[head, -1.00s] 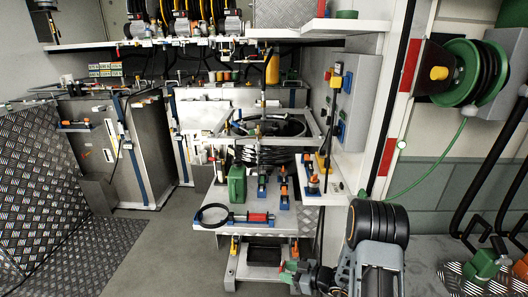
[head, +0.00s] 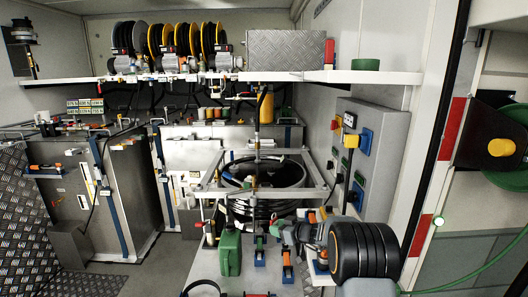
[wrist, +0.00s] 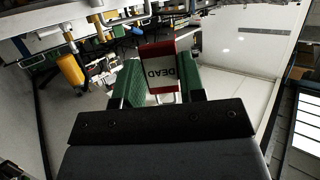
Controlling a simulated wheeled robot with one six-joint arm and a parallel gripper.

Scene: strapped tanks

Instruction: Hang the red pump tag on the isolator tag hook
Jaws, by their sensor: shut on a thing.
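My gripper (wrist: 161,88) has green fingers shut on a white tag with red ends (wrist: 160,70); the word DEAD reads upside down in the wrist view. I take this for the red pump tag. In the head view my gripper (head: 276,229) is above the lower bench, left of the wall panel, and the tag cannot be made out there. The grey control panel (head: 375,160) carries a blue switch block (head: 366,141) and red and yellow parts (head: 347,121). I cannot single out the isolator tag hook. The tag is apart from the panel.
A green can (head: 230,252) stands on the lower bench, near orange-and-blue fittings (head: 287,268). A hose coil in a metal frame (head: 264,180) sits behind. An upper shelf (head: 380,78) overhangs the panel. Open air lies between gripper and panel.

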